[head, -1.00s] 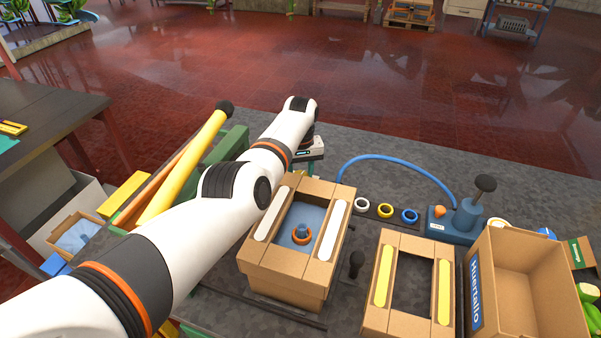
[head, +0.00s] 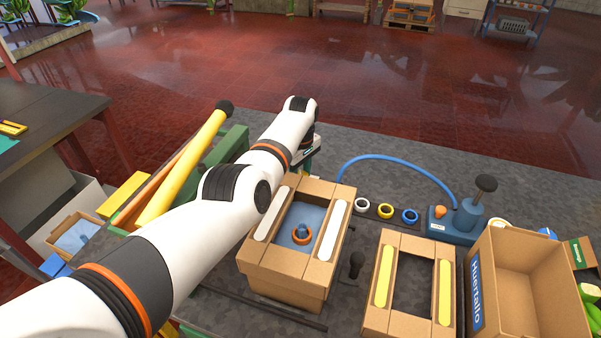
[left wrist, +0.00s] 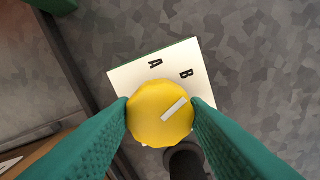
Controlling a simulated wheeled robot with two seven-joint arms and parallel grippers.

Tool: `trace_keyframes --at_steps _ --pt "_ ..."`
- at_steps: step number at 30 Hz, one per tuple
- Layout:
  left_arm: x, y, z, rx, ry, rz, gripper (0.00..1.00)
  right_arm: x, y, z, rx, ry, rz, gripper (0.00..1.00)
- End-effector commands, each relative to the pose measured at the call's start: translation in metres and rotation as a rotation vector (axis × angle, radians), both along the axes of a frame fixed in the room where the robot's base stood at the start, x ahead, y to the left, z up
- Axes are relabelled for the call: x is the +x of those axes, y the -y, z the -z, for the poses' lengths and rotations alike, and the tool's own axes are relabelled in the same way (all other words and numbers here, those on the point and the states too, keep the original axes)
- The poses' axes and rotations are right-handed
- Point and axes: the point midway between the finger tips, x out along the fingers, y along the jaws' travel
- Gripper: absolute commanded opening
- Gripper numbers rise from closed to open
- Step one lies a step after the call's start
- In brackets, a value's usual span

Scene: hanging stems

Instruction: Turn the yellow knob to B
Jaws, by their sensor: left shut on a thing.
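The yellow knob (left wrist: 150,122) is round and carries a white bar mark that points to the upper right in the left wrist view. It stands on a pale plate (left wrist: 124,82) printed with a black A (left wrist: 155,62) and a black B (left wrist: 186,74). The mark points roughly to B's side, a little clockwise of that letter. My left gripper (left wrist: 160,108) has its green fingers shut on both sides of the knob. The plate's lower part is hidden by the knob and fingers. In the head view my left arm hides the knob. My right gripper is not in view.
A cardboard box with white strips (head: 322,262) stands near my left forearm. A box with yellow strips (head: 398,329) and an open carton (head: 525,300) stand to the right. A blue pump (head: 462,222) with a hose and several rings are behind. A yellow bar (head: 182,170) lies left.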

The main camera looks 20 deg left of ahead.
Motion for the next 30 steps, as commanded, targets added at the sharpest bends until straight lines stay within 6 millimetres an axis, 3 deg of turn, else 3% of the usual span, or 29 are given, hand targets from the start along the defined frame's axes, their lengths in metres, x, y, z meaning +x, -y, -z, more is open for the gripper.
trace_keyframes --at_steps 15,16,19,30 --pt "0.0011 -0.0003 -0.0016 0.001 0.005 -0.020 0.18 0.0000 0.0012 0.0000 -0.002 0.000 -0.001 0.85" --pt "0.0011 -0.0003 -0.0016 0.001 0.005 -0.020 0.44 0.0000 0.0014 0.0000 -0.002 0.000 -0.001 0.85" --pt "0.0010 -0.0002 -0.0015 0.001 0.004 -0.020 0.61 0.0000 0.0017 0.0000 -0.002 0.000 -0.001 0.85" --pt "0.0009 -0.0001 -0.0056 0.001 0.004 -0.019 0.63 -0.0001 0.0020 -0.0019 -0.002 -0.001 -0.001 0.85"
